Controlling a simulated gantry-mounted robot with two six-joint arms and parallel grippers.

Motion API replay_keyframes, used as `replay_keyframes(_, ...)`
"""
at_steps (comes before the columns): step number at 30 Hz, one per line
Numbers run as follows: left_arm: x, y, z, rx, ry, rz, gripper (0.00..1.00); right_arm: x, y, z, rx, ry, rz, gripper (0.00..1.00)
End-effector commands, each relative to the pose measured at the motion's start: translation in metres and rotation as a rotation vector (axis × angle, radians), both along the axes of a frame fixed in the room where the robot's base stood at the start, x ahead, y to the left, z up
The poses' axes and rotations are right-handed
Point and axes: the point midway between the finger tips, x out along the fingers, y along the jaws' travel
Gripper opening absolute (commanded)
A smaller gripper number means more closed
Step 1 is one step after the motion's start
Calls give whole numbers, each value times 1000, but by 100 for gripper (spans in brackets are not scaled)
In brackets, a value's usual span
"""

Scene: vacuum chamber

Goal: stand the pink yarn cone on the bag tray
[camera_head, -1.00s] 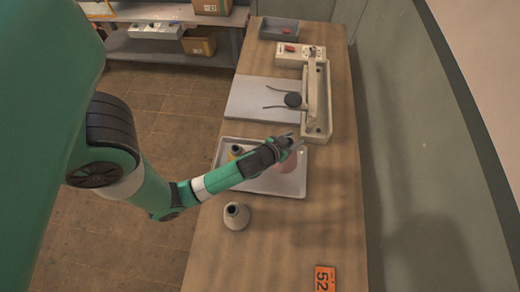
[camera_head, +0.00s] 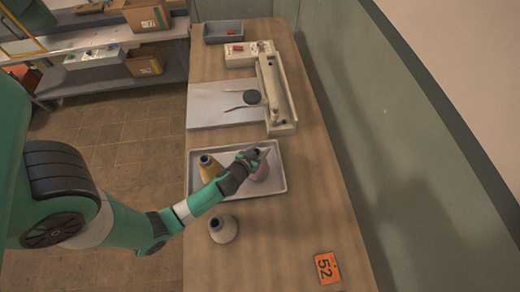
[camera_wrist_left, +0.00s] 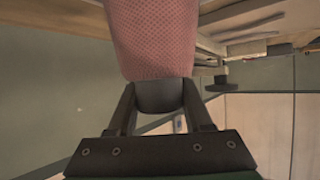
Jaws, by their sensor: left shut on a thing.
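The pink yarn cone (camera_head: 261,173) is held in my left gripper (camera_head: 254,157), over the right part of a pale grey tray (camera_head: 243,190). In the left wrist view the pink cone (camera_wrist_left: 152,38) fills the space beyond the shut fingers (camera_wrist_left: 158,97). Whether its base touches the tray cannot be told. A yellow yarn cone (camera_head: 208,166) stands in the left part of the tray, partly behind my left arm. My right gripper is not in view.
A cream cone (camera_head: 223,229) stands on the wooden table in front of the tray. A sealing machine (camera_head: 277,97) and a flat pale plate (camera_head: 213,104) lie behind it. A grey bin (camera_head: 221,33) sits at the back. An orange number plate (camera_head: 327,268) lies front right.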

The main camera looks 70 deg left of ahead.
Motion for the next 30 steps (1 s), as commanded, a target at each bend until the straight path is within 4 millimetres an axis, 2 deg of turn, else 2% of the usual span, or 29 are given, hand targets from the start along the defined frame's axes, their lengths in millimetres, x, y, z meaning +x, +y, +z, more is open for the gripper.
replay_keyframes(8,1,0,-2,2,-3,-1,0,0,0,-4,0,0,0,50)
replay_keyframes(9,0,0,-2,0,0,0,56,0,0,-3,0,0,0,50)
replay_keyframes(13,0,0,-2,0,0,0,79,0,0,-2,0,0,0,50)
replay_keyframes(21,0,0,-1,0,0,0,80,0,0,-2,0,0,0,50)
replay_keyframes(24,0,0,5,0,0,0,80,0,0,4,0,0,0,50)
replay_keyframes(26,-5,-5,5,0,0,-1,80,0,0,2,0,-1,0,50)
replay_keyframes(30,-24,-22,17,0,1,-5,80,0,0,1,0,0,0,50)
